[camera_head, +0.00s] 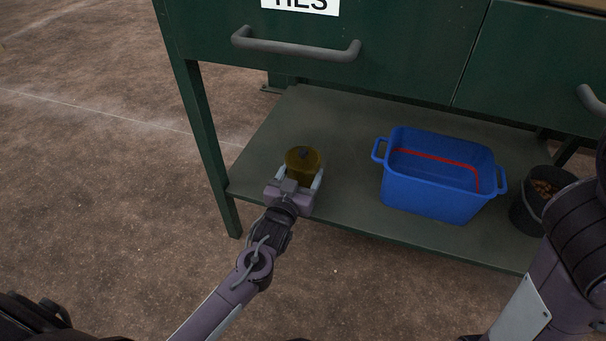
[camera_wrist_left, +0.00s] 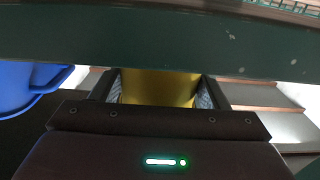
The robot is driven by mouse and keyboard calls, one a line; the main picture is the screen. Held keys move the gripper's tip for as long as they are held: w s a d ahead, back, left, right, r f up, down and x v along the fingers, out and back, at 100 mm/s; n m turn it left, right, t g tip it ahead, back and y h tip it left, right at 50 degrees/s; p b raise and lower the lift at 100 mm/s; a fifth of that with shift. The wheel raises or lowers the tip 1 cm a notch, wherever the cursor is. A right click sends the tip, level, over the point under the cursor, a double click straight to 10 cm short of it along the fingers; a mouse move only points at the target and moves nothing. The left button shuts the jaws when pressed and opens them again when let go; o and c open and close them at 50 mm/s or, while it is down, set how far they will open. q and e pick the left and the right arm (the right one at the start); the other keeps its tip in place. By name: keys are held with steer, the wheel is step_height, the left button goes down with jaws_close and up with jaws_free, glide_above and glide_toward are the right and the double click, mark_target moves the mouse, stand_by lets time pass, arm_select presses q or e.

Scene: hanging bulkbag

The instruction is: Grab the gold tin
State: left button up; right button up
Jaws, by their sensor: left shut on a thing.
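The gold tin (camera_head: 303,160) is at the front left of the lower shelf of the green workbench. In the left wrist view the tin's yellow side (camera_wrist_left: 158,88) fills the space between the two fingers (camera_wrist_left: 160,92). The tin's lower part is hidden behind the gripper in the head view. My right arm shows at the lower right, but its gripper is out of view.
A blue tub (camera_head: 432,205) with a red line inside stands to the right on the shelf (camera_head: 345,135). A dark bucket (camera_head: 527,215) with brown contents is beyond it. Drawers with grey handles (camera_head: 296,48) hang above. A bench leg (camera_head: 205,140) stands left of the tin.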

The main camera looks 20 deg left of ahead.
arm_select(q)
steer(key=c, duration=0.7)
steer(key=shift+r, duration=0.1)
jaws_close()
steer(key=shift+r, duration=0.1)
